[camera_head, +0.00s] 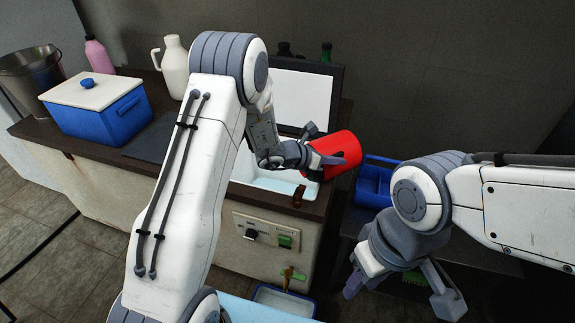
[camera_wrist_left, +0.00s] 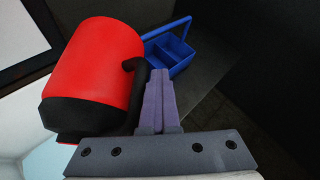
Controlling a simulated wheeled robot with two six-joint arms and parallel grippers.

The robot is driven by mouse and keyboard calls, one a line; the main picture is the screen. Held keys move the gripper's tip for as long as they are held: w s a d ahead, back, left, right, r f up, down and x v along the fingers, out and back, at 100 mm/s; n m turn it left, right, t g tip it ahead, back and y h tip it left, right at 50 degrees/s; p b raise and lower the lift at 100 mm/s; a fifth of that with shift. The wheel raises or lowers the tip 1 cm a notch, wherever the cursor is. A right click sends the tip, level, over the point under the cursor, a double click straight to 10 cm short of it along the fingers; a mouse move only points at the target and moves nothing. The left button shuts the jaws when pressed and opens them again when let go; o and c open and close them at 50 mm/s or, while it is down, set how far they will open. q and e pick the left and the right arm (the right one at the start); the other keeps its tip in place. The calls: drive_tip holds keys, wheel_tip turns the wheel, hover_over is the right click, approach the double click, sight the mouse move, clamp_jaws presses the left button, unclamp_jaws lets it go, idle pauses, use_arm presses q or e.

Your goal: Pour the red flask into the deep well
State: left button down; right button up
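The red flask (camera_head: 345,148) has a black end and a black handle, and it lies tilted near the right end of the counter opening. My left gripper (camera_head: 322,160) is at the flask. In the left wrist view the fingers (camera_wrist_left: 160,100) are close together at the black handle (camera_wrist_left: 138,85), beside the red body (camera_wrist_left: 95,60). The flask's black end (camera_wrist_left: 80,118) points toward the pale basin. The basin (camera_head: 262,174), likely the deep well, is partly hidden by my left arm; its inside is pale blue. My right gripper (camera_head: 402,288) is open and empty at the lower right.
A raised lid (camera_head: 300,98) stands behind the basin. A blue cooler (camera_head: 95,110), a white jug (camera_head: 174,66), a pink bottle (camera_head: 98,54) and a metal bucket (camera_head: 30,72) stand on the left. A blue caddy (camera_head: 374,182) is right of the counter. A small brown thing (camera_head: 298,195) sits at the front edge.

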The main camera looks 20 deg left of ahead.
use_arm(q)
drive_tip(key=shift+w+d+r+g+y+p, duration=0.1)
drive_tip(key=shift+w+d+g+y+p, duration=0.8)
drive_tip(key=shift+p, duration=3.65)
drive_tip(key=shift+a+r+g+y+p, duration=0.1)
drive_tip(key=shift+a+g+y+p, duration=0.3)
drive_tip(key=shift+y+p, duration=2.7)
drive_tip(key=shift+w+d+r+g+h+p, duration=0.1)
drive_tip(key=shift+w+d+g+p, duration=0.5)
drive_tip(key=shift+p, duration=5.35)
drive_tip(key=shift+s+a+n, duration=0.15)
drive_tip(key=shift+a+n, duration=0.05)
drive_tip(key=shift+n, duration=0.1)
